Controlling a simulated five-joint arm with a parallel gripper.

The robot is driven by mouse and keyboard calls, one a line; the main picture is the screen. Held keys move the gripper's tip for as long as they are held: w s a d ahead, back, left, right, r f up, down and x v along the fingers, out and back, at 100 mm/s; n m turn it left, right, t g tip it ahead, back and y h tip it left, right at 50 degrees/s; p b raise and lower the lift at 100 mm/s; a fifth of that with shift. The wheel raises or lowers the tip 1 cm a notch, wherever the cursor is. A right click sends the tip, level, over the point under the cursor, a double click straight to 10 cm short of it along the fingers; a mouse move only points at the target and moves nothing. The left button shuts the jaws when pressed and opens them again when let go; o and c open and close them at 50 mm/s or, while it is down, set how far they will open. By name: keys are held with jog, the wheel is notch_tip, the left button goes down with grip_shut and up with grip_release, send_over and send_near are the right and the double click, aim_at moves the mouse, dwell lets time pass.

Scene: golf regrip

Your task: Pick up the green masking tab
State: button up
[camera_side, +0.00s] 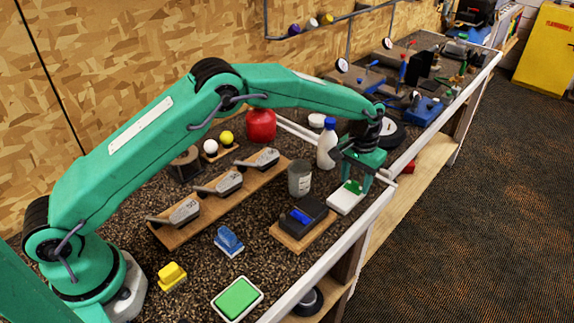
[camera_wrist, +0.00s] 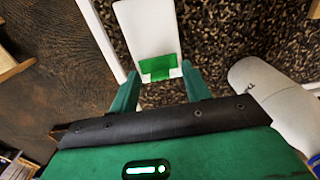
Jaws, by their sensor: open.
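The green masking tab (camera_side: 353,187) sits on a white block (camera_side: 342,203) near the front edge of the bench. In the wrist view the green tab (camera_wrist: 159,67) lies at the near end of the white block (camera_wrist: 146,28). My gripper (camera_side: 357,183) is open above the block, its two green fingers pointing down. In the wrist view my fingers (camera_wrist: 157,88) stand on either side of the tab's end of the block. I cannot tell whether they touch anything.
A white bottle with a blue cap (camera_side: 327,146) and a grey can (camera_side: 300,178) stand close by, left of my gripper. A dark box with a blue piece (camera_side: 303,216) sits on a wooden board. A green pad (camera_side: 237,298) lies nearer. The bench edge (camera_side: 357,222) is close.

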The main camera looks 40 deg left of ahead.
grip_shut()
jog(key=shift+r, duration=0.1)
dwell(0.3)
jog(key=shift+r, duration=0.8)
notch_tip(320, 180, up, 2)
jog(key=shift+r, duration=0.1)
jog(key=s+d+r, duration=0.7)
jog(key=s, duration=0.2)
jog(key=shift+d, duration=0.3)
jog(key=shift+a, duration=0.15)
